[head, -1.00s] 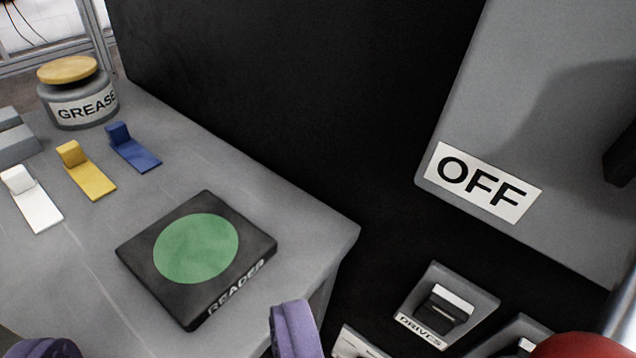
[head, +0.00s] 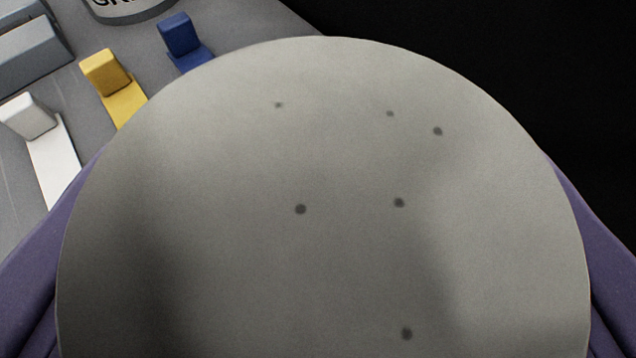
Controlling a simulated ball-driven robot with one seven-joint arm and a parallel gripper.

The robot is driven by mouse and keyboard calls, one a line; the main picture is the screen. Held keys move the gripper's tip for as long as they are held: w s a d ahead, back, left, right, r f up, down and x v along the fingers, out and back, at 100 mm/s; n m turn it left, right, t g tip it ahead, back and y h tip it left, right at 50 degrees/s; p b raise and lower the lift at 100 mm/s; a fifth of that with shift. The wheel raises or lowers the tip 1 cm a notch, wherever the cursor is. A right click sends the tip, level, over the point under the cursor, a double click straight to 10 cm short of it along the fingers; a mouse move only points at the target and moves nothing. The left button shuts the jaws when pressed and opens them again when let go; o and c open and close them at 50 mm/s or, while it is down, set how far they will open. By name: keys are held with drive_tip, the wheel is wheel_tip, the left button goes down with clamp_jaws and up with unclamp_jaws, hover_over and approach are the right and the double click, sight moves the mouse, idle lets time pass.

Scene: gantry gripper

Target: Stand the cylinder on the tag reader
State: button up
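The round, pale grey end face of the cylinder (head: 330,270), with several small dark spots, fills most of the head view, very close to the camera. My gripper (head: 322,200) has purple fingers at the left and right sides of this face. No gap shows between fingers and cylinder, so it looks shut on it. The cylinder's side and lower end are hidden. The tag reader is not visible now; the cylinder covers that part of the view, so I cannot tell whether the two touch.
On the grey bench (head: 85,95) at upper left are a white tab (head: 50,155), a yellow tab (head: 112,85), a blue tab (head: 183,42) and grey blocks (head: 30,50). The grease jar (head: 125,8) is cut off at the top edge. A black surface (head: 480,40) fills the upper right.

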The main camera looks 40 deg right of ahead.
drive_tip(key=shift+r, duration=0.15)
drive_tip(key=o, duration=1.4)
